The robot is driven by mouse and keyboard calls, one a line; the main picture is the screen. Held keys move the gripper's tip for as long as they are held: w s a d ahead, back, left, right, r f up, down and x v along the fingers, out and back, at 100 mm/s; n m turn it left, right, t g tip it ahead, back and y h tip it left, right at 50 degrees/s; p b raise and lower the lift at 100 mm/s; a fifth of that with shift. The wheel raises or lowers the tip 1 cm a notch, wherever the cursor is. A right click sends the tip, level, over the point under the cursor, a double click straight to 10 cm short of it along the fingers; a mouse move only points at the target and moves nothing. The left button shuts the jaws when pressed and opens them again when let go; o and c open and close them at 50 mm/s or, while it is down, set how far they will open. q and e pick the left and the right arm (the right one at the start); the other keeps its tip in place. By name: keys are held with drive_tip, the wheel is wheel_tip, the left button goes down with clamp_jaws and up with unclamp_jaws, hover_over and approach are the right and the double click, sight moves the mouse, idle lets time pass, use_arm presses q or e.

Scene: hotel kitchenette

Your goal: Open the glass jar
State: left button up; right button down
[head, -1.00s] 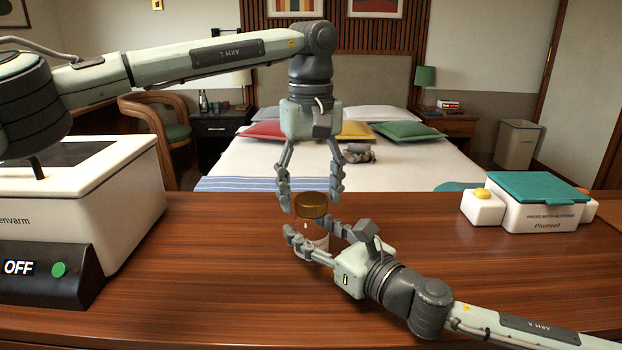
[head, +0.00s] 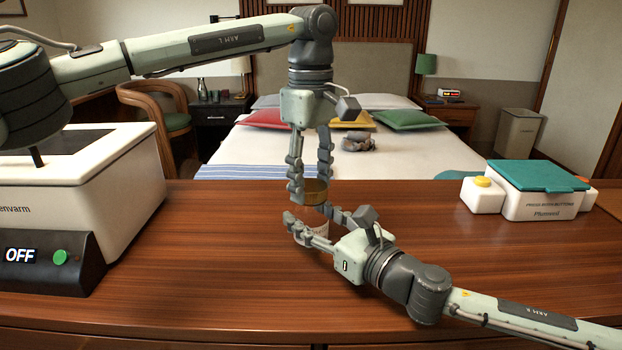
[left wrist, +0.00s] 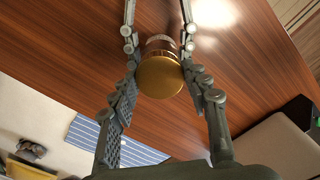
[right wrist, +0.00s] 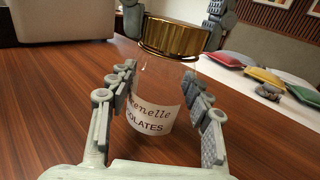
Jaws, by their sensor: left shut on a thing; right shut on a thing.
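The glass jar (head: 314,231) stands upright at the middle of the counter, with a gold lid (head: 316,192) on its top. In the right wrist view the clear jar body (right wrist: 150,112) carries a white label, and the gold lid (right wrist: 174,38) sits at its mouth. My left gripper (head: 310,192) comes down from above and is shut on the lid. In the left wrist view its fingers flank the lid (left wrist: 160,76). My right gripper (head: 318,228) comes from the right and is shut on the jar body. Its fingers partly hide the jar.
A white appliance (head: 95,185) with an OFF display stands at the left. A white box with a teal lid (head: 540,177) and yellow button stands at the right. The wooden counter (head: 200,250) is clear around the jar. A bed lies beyond.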

use_arm(q)
drive_tip(key=n, duration=0.7)
drive_tip(key=shift+n, duration=0.4)
drive_tip(key=n, duration=1.4)
drive_tip(key=shift+n, duration=0.3)
drive_tip(key=n, duration=0.8)
drive_tip(key=shift+r, duration=0.25)
drive_tip(key=shift+r, duration=0.9)
drive_tip(key=shift+r, duration=0.15)
